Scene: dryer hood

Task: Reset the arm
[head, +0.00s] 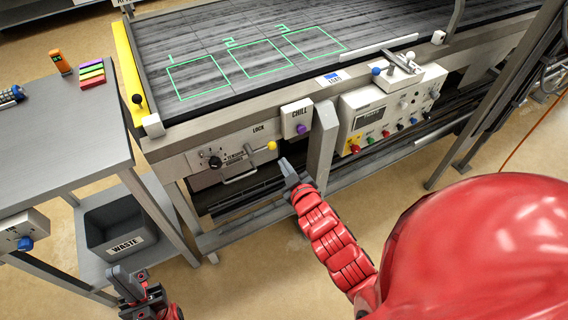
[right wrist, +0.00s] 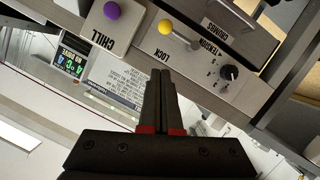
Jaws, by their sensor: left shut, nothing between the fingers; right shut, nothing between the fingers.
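My right arm reaches in from the lower right in the head view. Its gripper (head: 287,168) is shut and empty, in front of the machine's front panel, just below and right of the yellow LOCK knob (head: 271,146). In the right wrist view the closed fingers (right wrist: 158,76) point toward the panel, below the yellow knob (right wrist: 165,27); I cannot tell whether they touch anything. My left gripper (head: 124,280) is at the lower left of the head view, below the WASTE bin (head: 112,222). It is shut with nothing visible in it.
The conveyor bed (head: 220,45) bears green squares marked 1, 2 and 3. A CHILL box (head: 297,118) with a purple button sits right of LOCK. A control box (head: 385,118) is further right. A grey side table (head: 60,130) holds an orange device (head: 60,62) and coloured strips (head: 92,76).

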